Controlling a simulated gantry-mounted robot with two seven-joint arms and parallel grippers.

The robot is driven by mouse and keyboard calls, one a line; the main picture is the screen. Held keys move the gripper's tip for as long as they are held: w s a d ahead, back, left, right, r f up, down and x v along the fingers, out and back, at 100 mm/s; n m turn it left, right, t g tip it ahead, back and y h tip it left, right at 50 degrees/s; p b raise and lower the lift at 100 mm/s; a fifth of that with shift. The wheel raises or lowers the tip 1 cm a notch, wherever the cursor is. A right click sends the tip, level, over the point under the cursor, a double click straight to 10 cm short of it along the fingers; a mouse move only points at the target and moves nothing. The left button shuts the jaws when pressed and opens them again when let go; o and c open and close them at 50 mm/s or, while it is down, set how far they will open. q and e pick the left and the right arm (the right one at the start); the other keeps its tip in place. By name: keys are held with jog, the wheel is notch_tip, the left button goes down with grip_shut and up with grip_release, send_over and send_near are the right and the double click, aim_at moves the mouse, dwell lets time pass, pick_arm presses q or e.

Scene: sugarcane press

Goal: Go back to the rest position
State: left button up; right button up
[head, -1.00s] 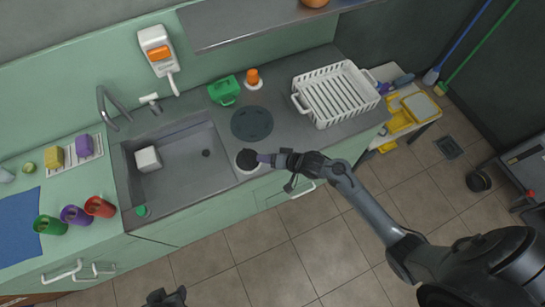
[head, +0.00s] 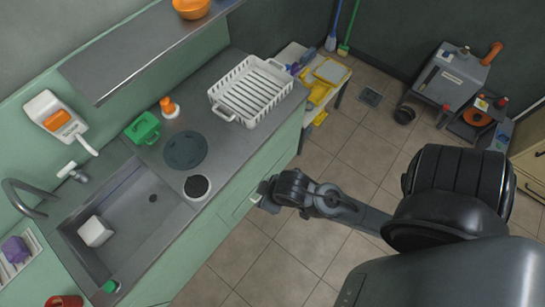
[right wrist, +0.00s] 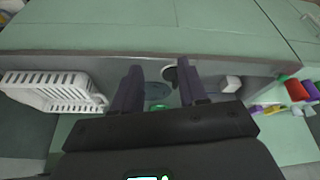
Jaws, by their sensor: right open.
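My right gripper (head: 265,195) is beside the front face of the green counter, over the floor side, apart from everything. In the right wrist view its two dark fingers (right wrist: 161,88) are spread with nothing between them. A round white piece with a black top (head: 197,187) sits on the counter near the sink edge, to the left of the gripper. My left gripper is out of view.
The counter holds a sink (head: 133,238) with a white block (head: 96,231), a dark round disc (head: 185,150), a green item (head: 143,128), an orange-topped bottle (head: 168,107) and a white dish rack (head: 222,113). A grey machine (head: 452,78) stands far right.

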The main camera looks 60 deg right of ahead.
jog(key=shift+s+a+r+n+g, duration=0.15)
jog(key=shift+s+r, duration=0.2)
jog(key=shift+s, duration=0.3)
jog(key=shift+s+r+n+g, duration=0.15)
jog(key=shift+s+r, duration=0.2)
jog(key=shift+s, duration=0.25)
jog(key=shift+r, duration=0.1)
